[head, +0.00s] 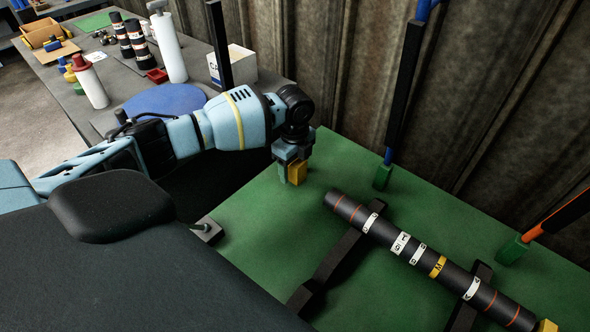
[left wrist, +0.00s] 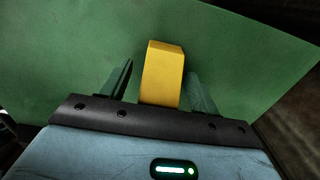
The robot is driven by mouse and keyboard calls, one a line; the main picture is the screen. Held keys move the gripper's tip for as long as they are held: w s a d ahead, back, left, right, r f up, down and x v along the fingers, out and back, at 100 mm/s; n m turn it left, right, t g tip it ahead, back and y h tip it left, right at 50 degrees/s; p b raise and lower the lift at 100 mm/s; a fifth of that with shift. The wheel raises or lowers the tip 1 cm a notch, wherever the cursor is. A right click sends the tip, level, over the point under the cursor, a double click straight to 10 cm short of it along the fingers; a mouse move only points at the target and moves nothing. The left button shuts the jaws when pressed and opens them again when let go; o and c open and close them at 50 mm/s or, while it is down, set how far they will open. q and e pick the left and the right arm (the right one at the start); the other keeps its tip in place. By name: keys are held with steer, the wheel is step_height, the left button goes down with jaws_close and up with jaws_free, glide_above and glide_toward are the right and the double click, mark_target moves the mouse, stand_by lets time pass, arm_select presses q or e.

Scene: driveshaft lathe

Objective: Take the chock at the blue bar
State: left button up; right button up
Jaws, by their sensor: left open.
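A yellow chock (head: 298,172) stands on the green table top (head: 262,225), beyond the far end of the dark driveshaft (head: 400,243). My left gripper (head: 290,176) is over it, pointing down. In the left wrist view the chock (left wrist: 163,75) lies between the two open fingers (left wrist: 160,82), with a clear gap to the left finger and a smaller one to the right. The blue bar (head: 421,12), with a black sleeve, rises from a green foot (head: 382,176) to the right of the chock. My right gripper is out of view.
The banded shaft rests on two dark supports (head: 328,268). A second yellow block (head: 547,325) is at its near end, beside an orange bar (head: 534,234). A corrugated wall (head: 490,110) stands close behind. A grey side table (head: 125,90) holds bottles and a box.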

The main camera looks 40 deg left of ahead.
arm_select(q)
steer(key=c, duration=1.2)
steer(key=shift+o, duration=0.2)
steer(key=shift+r, duration=0.2)
steer(key=shift+r, duration=0.25)
step_height(320, 180, up, 3)
steer(key=shift+r, duration=0.1)
steer(key=s+d, duration=0.2)
steer(key=s, duration=0.2)
steer(key=s+d+p, duration=0.1)
steer(key=s+d, duration=0.1)
steer(key=s, duration=0.3)
steer(key=s+d+r+p, duration=0.1)
steer(key=s+d, duration=0.2)
steer(key=s, duration=0.2)
steer(key=shift+s, duration=0.2)
